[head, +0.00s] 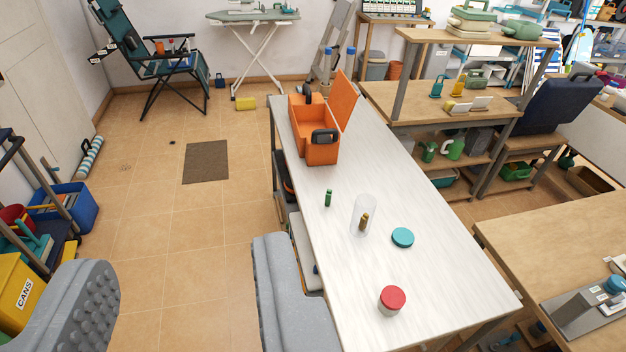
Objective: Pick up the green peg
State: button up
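The green peg (328,198) is small and stands upright on the white table (440,262), near its left edge. My gripper (181,255) is open and empty, with its two grey fingers wide apart at the lower left. The right finger overlaps the table's near left edge in the picture. The peg is beyond and to the right of that finger, clear of it. A clear jar (356,207) with a brown peg (364,222) in it stands just right of the green peg.
A teal disc (402,237) and a red-topped pot (391,299) are on the table's near half. An open orange toolbox (316,135) stands at its far end. A wooden bench (570,240) is to the right. Open tiled floor (180,240) lies left of the table.

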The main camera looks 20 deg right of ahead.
aim_at(327, 194)
jog(key=i, duration=0.9)
jog(key=z, duration=0.05)
